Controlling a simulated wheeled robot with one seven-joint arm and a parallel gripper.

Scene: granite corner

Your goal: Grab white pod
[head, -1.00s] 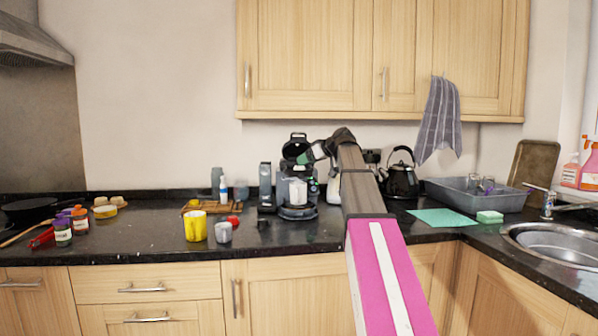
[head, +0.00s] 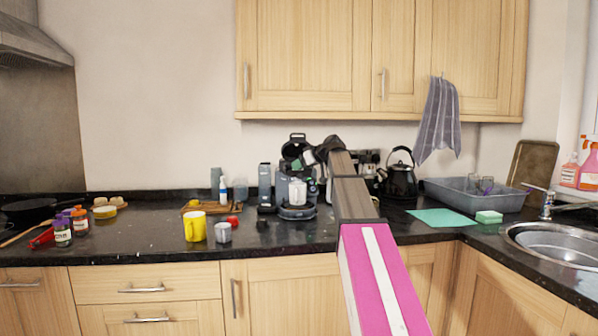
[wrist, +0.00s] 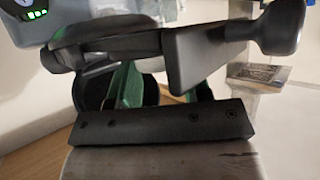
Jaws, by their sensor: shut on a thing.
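My gripper (head: 307,157) is at the upper right of the dark coffee machine (head: 297,212), beside its raised lid. In the wrist view its green fingers (wrist: 165,88) show behind the dark bar of the gripper, with a dark grey part with a rounded knob (wrist: 280,28) across their far end. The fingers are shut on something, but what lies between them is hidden. I cannot make out the white pod in either view. A white cup-like container (head: 297,190) stands in the front of the coffee machine.
A yellow mug (head: 195,227) and a grey cup (head: 223,232) stand left of the machine, with a red item (head: 233,221) behind. A black kettle (head: 401,180) and a grey dish tub (head: 470,194) are to the right.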

